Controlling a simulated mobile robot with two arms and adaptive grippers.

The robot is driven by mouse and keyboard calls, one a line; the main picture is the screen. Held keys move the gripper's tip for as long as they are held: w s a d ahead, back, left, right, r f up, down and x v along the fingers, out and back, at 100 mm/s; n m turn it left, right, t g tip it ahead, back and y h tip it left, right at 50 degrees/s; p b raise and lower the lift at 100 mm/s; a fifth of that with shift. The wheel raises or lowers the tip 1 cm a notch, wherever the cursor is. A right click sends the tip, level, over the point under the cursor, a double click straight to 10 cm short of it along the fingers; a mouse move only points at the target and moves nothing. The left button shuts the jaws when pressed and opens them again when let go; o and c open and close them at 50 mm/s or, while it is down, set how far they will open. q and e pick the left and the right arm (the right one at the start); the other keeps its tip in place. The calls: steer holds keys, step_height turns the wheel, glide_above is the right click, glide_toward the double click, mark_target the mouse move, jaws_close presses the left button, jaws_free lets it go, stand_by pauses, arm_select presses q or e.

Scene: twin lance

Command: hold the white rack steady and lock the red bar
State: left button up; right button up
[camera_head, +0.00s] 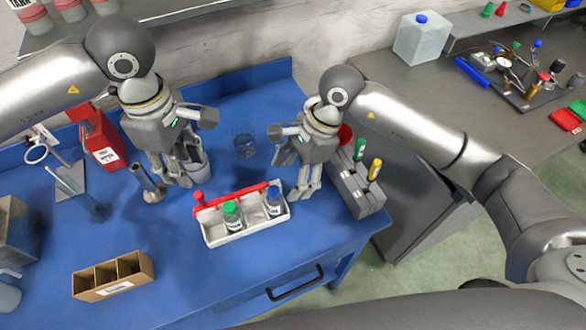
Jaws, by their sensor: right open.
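The white rack (250,228) stands on the blue table near its front right. The red bar (235,194) lies along the rack's back edge, with a red upright knob at its left end. Whether it is locked is not clear. A green-capped vial (232,217) and a blue-capped vial (273,202) stand in the rack. My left gripper (174,182) points down behind and left of the rack, apart from it; its finger gap is unclear. My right gripper (297,191) is open, pointing down by the rack's right end; contact cannot be told.
A grey block with coloured-handled tools (362,197) stands right of my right gripper. A glass beaker (244,146) stands behind the rack. A metal stand (150,188) is beside my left gripper. A cardboard divider box (113,277) sits front left. Table between box and rack is clear.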

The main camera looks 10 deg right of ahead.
mark_target(281, 194)
steer(key=x, duration=1)
steer(key=shift+a+f, duration=0.1)
steer(key=shift+f, duration=0.05)
